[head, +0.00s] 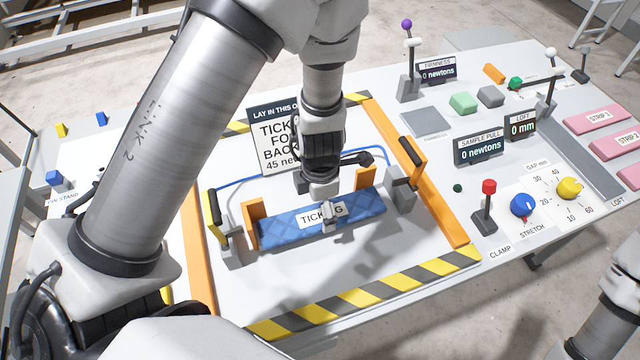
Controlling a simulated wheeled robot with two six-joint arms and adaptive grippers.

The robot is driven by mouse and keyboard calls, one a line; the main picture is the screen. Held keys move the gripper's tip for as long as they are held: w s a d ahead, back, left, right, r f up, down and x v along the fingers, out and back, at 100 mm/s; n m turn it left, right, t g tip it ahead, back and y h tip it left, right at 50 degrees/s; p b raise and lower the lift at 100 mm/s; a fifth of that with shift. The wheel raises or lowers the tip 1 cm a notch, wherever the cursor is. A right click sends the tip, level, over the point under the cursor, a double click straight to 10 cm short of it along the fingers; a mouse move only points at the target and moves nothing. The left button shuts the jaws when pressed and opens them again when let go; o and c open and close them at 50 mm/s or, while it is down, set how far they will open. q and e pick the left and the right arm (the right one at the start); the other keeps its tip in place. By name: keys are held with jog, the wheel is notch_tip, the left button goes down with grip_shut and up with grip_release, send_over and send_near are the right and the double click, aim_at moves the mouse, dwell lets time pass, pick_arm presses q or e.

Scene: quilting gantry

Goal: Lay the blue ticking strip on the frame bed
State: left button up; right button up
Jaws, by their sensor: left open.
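The blue ticking strip (360,212), with a white label reading TICKING, lies lengthwise across the middle of the frame bed (400,265). An orange upright stands at each end of it. My left gripper (327,216) points down over the strip's middle and is open. Its fingertips cover part of the label; whether they touch the strip I cannot tell. My right gripper is out of view.
A black lever stands on each side of the strip: left (215,208) and right (410,157). Behind is a sign (270,140) reading LAY IN THIS. Yellow-black edging (385,285) borders the front. A red-topped clamp lever (487,200) and dials stand right.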

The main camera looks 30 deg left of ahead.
aim_at(320, 215)
pick_arm(q)
notch_tip(320, 215, up, 10)
jog(key=p, duration=0.2)
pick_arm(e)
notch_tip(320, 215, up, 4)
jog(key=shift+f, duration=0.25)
pick_arm(q)
jog(key=shift+s, duration=0.1)
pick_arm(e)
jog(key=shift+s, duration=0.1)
